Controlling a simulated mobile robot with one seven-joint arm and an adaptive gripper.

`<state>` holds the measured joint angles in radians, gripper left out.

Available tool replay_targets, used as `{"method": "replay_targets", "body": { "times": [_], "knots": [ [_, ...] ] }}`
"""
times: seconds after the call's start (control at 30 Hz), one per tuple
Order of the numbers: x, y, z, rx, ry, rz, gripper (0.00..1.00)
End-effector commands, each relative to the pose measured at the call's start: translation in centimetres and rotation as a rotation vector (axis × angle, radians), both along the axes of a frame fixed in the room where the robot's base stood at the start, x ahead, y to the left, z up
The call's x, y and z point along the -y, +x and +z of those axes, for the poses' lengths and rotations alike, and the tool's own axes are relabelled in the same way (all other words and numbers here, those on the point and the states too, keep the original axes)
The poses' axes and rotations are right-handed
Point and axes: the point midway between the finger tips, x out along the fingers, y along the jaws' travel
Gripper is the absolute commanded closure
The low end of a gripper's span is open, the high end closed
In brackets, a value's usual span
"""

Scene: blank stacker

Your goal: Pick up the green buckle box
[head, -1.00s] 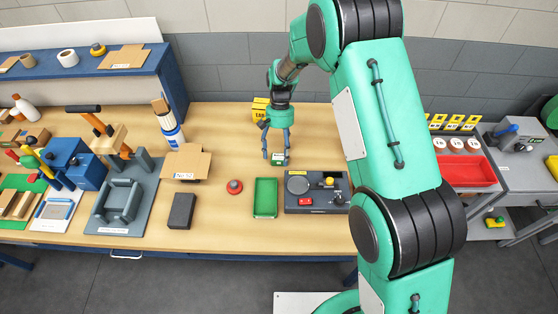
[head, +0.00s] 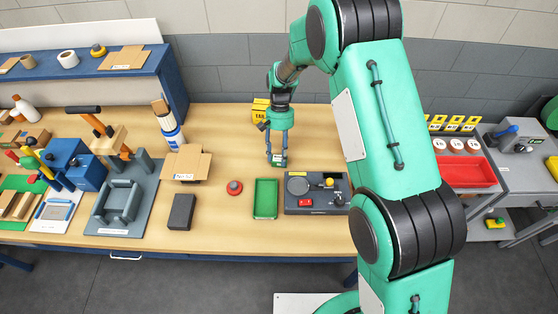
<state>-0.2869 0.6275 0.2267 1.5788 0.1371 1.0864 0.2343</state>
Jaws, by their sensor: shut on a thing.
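The green buckle box (head: 278,158) is a small box with a pale label on top, behind the scale on the wooden workbench. My gripper (head: 278,161) points down over it, with its fingers closed in on the box's left and right sides. The gripper is shut on the box. I cannot tell whether the box still touches the bench. The box's lower part is small and hard to make out.
A green tray (head: 266,198) and a dark scale unit (head: 317,194) stand just in front. A red button (head: 235,187) and an open cardboard box (head: 185,163) are to the left. A yellow box (head: 260,110) stands behind. Bare bench (head: 228,135) lies left of my gripper.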

Motion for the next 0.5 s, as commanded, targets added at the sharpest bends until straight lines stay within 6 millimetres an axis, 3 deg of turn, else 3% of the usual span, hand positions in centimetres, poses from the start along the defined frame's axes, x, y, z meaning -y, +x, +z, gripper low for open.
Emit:
{"method": "replay_targets", "body": {
  "times": [0.27,0.5],
  "knots": [
    [0.0,0.0,0.3,0.000,0.000,0.000,0.87],
    [0.0,0.0,2.5,0.001,0.000,0.001,0.87]
  ]
}}
